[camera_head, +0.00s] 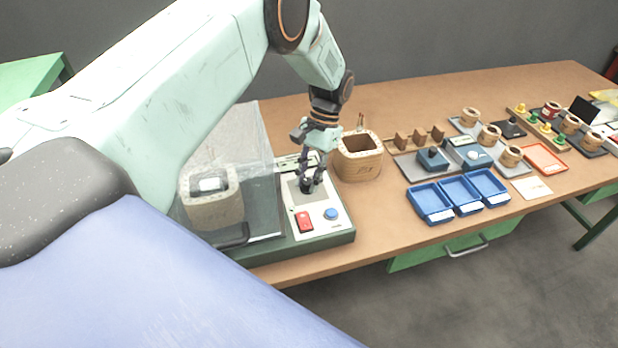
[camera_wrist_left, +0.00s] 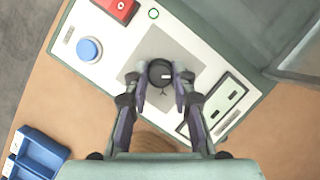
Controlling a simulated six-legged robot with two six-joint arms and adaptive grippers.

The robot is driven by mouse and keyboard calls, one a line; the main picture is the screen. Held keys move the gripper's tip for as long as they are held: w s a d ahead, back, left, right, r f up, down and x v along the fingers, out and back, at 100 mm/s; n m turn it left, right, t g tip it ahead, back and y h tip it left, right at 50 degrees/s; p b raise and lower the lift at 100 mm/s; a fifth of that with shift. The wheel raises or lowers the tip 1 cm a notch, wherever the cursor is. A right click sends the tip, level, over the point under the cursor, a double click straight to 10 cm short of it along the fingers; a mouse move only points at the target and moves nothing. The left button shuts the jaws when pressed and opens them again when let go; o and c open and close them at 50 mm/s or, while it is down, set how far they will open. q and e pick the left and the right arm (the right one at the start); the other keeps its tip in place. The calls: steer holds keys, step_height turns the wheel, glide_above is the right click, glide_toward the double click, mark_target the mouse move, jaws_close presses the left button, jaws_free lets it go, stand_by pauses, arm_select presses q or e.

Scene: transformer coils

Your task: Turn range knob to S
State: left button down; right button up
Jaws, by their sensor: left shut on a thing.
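The range knob (camera_wrist_left: 160,73) is a round black knob with a small white mark, on a grey square of the white control panel (camera_head: 328,213). My left gripper (camera_head: 309,178) comes down on it from above in the head view and hides much of it. In the left wrist view my left gripper (camera_wrist_left: 160,78) has one finger on each side of the knob and is shut on it. The white mark points to the right in that view. The range letters around the knob are too small to read. My right gripper is not in view.
The panel also carries a red switch (camera_head: 304,222) and a blue button (camera_head: 330,213). Blue trays (camera_head: 431,204) lie farther right.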

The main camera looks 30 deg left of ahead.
arm_select(q)
steer(key=shift+w+n+h, duration=0.1)
steer(key=shift+n+h, duration=0.2)
steer(key=shift+n, duration=0.3)
steer(key=c, duration=1.1)
jaws_free()
steer(key=v, duration=1.2)
steer(key=shift+r, duration=0.15)
